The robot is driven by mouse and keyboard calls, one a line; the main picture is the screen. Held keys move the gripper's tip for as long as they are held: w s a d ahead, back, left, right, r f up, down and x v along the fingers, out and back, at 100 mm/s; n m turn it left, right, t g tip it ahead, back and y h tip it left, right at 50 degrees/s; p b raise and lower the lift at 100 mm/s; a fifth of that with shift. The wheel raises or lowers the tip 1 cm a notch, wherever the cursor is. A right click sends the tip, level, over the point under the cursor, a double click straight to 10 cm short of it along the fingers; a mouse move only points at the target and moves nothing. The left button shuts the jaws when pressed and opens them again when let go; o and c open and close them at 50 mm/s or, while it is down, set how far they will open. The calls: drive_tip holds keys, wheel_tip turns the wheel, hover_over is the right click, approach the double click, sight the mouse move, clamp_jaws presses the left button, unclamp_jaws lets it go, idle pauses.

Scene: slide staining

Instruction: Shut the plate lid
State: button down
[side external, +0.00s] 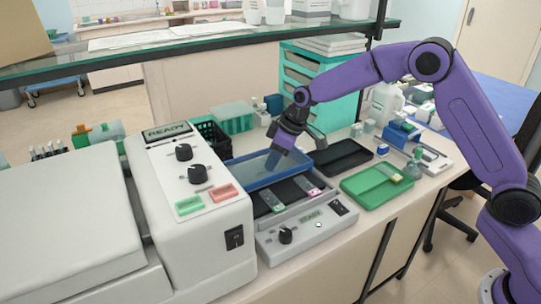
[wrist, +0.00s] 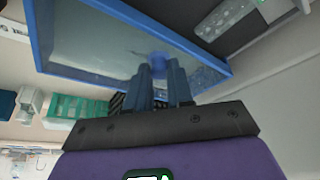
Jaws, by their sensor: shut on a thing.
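The plate is a grey slide warmer (side external: 305,229) with a dark bed and slides (side external: 271,201) lying on it. Its lid (side external: 250,183) is a clear panel in a blue frame, standing raised and tilted above the back of the bed, with the bed's front uncovered. The lid also fills the upper middle of the wrist view (wrist: 85,45). My gripper (side external: 279,154) is at the lid's panel from above. In the wrist view its fingers (wrist: 160,70) are closed around a small blue knob (wrist: 160,57) on the lid, partly hiding it.
A large white stainer (side external: 190,215) with knobs stands close on the left. A black tray (side external: 343,157) and a green tray (side external: 375,190) lie on the right. A black basket (side external: 213,138) and a teal rack (side external: 232,118) stand behind. A glass shelf (side external: 200,45) crosses above.

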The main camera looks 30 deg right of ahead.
drive_tip(key=s, duration=1.1)
drive_tip(key=shift+s+a, duration=0.1)
drive_tip(key=shift+s, duration=0.15)
drive_tip(key=c, duration=1)
unclamp_jaws()
drive_tip(key=shift+s+d+r, duration=0.1)
drive_tip(key=shift+d+r, duration=0.1)
drive_tip(key=shift+r, duration=0.35)
drive_tip(key=v, duration=1.6)
drive_tip(key=shift+s+r, duration=0.1)
